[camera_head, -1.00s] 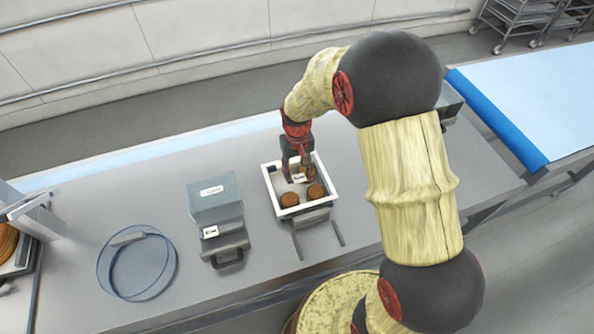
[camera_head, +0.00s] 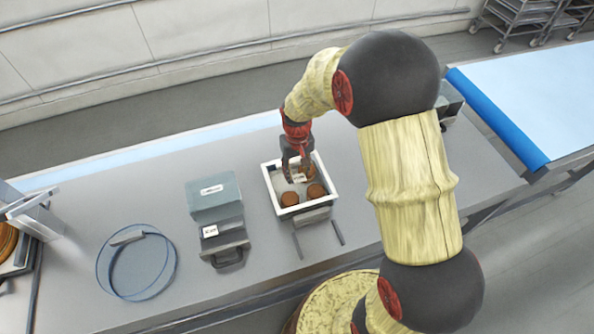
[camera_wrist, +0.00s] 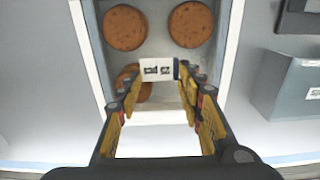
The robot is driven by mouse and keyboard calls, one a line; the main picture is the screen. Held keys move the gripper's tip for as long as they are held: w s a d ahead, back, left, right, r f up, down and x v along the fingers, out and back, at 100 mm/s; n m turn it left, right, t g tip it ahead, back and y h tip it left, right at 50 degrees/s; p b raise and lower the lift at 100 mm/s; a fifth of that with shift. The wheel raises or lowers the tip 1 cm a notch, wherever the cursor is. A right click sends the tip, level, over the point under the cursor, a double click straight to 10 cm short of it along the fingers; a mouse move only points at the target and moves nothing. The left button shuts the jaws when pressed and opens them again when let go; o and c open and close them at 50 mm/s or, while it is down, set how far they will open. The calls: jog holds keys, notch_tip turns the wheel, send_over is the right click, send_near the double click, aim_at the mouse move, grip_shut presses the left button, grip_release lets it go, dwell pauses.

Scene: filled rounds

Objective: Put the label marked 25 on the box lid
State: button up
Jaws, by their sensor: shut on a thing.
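My gripper (camera_head: 296,175) is over the white-rimmed box (camera_head: 272,186) on the bench. In the wrist view, my gripper (camera_wrist: 160,82) is shut on a small white label (camera_wrist: 150,65) with dark print, held across the fingertips. The print is too small to read as a number. The label also shows in the head view (camera_head: 299,178). Brown rounds (camera_wrist: 125,27) show within the box; one is partly hidden behind a finger. I cannot tell whether a clear lid covers them, or whether the label touches anything.
A clear round hoop (camera_head: 137,263) lies further left. Bare bench lies behind them.

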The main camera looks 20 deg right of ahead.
jog(key=shift+f, duration=0.2)
jog(key=o, duration=0.8)
jog(key=shift+o, duration=1.4)
jog(key=shift+o, duration=1.1)
jog(key=shift+r+p, duration=2.05)
jog(key=shift+r, duration=1.45)
jog(key=shift+c, duration=0.3)
